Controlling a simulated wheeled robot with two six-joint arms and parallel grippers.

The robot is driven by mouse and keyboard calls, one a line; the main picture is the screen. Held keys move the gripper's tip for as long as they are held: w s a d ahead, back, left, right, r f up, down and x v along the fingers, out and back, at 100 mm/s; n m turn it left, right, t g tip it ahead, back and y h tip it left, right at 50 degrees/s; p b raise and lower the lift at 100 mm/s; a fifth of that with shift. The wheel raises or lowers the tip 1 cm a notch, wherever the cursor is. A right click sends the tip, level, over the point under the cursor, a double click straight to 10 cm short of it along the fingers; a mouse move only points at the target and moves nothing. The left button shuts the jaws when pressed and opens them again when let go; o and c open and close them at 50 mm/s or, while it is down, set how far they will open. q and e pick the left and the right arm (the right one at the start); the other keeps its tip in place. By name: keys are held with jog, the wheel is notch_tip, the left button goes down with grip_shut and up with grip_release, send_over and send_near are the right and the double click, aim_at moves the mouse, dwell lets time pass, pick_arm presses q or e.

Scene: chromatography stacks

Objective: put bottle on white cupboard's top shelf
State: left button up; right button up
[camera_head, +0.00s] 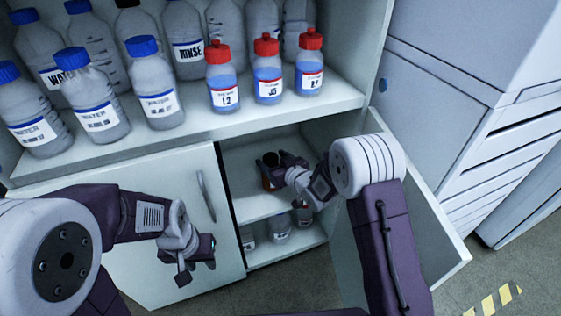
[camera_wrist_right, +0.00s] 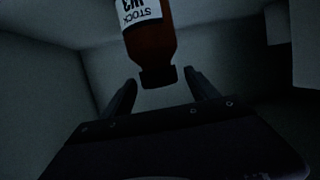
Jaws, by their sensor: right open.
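A brown bottle with a black cap (camera_head: 270,159) stands on the inner shelf of the white cupboard's open lower section. In the right wrist view the amber bottle (camera_wrist_right: 150,42) appears upside down, with a white STOCK label. My right gripper (camera_head: 284,171) reaches into the opening at the bottle and hides part of it. Its fingers (camera_wrist_right: 160,88) are open on either side of the cap, with visible gaps. The cupboard's top shelf (camera_head: 190,132) holds several bottles. My left gripper (camera_head: 196,263) is open and empty in front of the closed left door.
Water bottles (camera_head: 98,111) and red-capped bottles (camera_head: 267,84) crowd the top shelf, with a bare strip along its front edge. The right door (camera_head: 420,215) stands open beside my right arm. More bottles (camera_head: 277,231) stand on the cupboard's bottom. A grey drawer unit (camera_head: 480,110) is at right.

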jog(key=b+v, duration=0.3)
jog(key=v, duration=0.4)
jog(key=shift+s, duration=0.25)
jog(key=shift+d, duration=0.25)
jog(key=s+d+f+m+g+h, duration=0.4)
jog(key=s+d+f+g+h, duration=0.3)
jog(key=s+d, duration=0.55)
jog(key=s+f+m+g, duration=0.1)
jog(key=s+g, duration=0.3)
jog(key=s, duration=0.8)
jog(key=shift+f+m+g, duration=0.3)
jog(key=shift+f+m, duration=0.1)
jog(key=shift+f, duration=0.3)
